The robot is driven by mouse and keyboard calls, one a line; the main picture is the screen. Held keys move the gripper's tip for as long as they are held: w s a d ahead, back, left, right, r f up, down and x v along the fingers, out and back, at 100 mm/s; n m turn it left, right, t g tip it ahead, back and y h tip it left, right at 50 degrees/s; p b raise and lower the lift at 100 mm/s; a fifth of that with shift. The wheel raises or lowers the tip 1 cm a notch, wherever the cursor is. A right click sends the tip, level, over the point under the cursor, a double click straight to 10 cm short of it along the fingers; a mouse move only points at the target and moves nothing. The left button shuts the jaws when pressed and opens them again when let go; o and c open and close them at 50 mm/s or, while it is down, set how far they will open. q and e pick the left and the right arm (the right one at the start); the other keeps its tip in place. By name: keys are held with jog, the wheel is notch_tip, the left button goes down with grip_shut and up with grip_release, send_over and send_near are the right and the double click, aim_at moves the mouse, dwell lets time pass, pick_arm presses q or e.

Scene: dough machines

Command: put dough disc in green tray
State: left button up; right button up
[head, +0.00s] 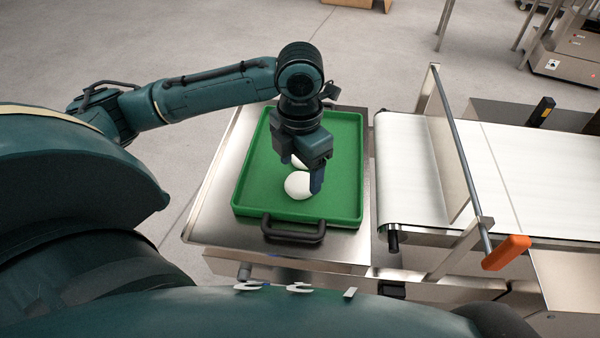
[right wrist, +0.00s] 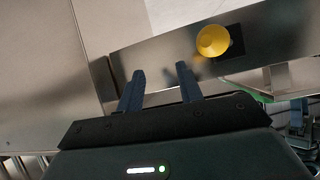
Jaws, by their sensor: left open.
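The green tray (head: 347,160) lies on a metal table, its black handle toward me. A round white dough disc (head: 298,186) lies in the tray. A second white dough piece (head: 299,162) shows just behind it, mostly hidden by my left gripper. My left gripper (head: 303,180) points down over the tray, open, with one finger at the right side of the nearer disc; the other finger is largely hidden. I cannot tell whether it touches the dough. My right gripper (right wrist: 160,72) is open and empty in the right wrist view.
A white conveyor belt (head: 520,180) with a metal guard rail (head: 460,150) and an orange-ended handle (head: 506,252) stands right of the tray. In the right wrist view, a yellow knob (right wrist: 213,40) sits on a metal panel beyond the fingers. The tray's right side is clear.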

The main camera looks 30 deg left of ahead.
aim_at(300, 182)
pick_arm(q)
notch_tip(300, 182, up, 9)
jog(key=shift+p, duration=0.4)
dwell(0.4)
